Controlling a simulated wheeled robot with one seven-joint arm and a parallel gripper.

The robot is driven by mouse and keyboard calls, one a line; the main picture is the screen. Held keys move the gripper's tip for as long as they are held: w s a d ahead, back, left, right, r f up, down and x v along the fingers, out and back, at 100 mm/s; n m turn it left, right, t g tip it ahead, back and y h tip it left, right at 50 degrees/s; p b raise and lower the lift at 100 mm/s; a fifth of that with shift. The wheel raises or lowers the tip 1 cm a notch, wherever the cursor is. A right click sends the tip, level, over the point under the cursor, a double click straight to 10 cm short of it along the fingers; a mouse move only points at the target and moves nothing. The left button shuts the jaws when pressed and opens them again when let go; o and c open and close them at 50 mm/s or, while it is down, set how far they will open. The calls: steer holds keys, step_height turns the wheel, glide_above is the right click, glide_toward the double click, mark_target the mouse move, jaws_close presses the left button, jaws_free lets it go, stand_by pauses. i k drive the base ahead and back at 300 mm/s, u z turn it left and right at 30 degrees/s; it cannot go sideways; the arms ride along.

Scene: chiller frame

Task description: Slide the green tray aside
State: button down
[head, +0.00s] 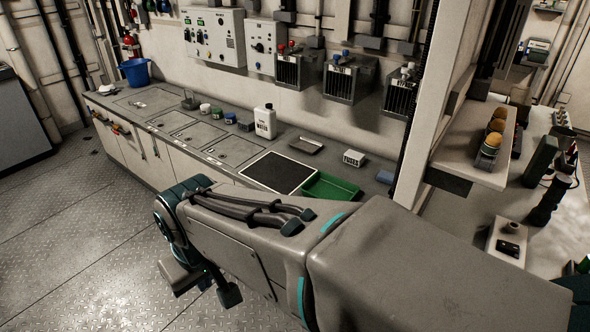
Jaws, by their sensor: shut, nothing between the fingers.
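The green tray (337,188) lies on the grey counter (222,122), near its right end. It is shallow, looks empty, and sits just right of a black mat with a pale edge (278,172). My arm crosses the foreground below it in the picture and may hide a little of its near edge.
Behind the tray are a small grey metal tray (305,145), a white labelled block (354,158) and a white bottle (265,122). A blue block (385,177) lies to its right, near a pale upright post (420,120). Bare counter shows between them.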

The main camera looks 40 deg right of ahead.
mark_target(322, 184)
steer(key=z, duration=0.5)
steer(key=i, duration=1.2)
steer(key=z, duration=1.7)
steer(key=i, duration=0.6)
steer(key=z, duration=0.55)
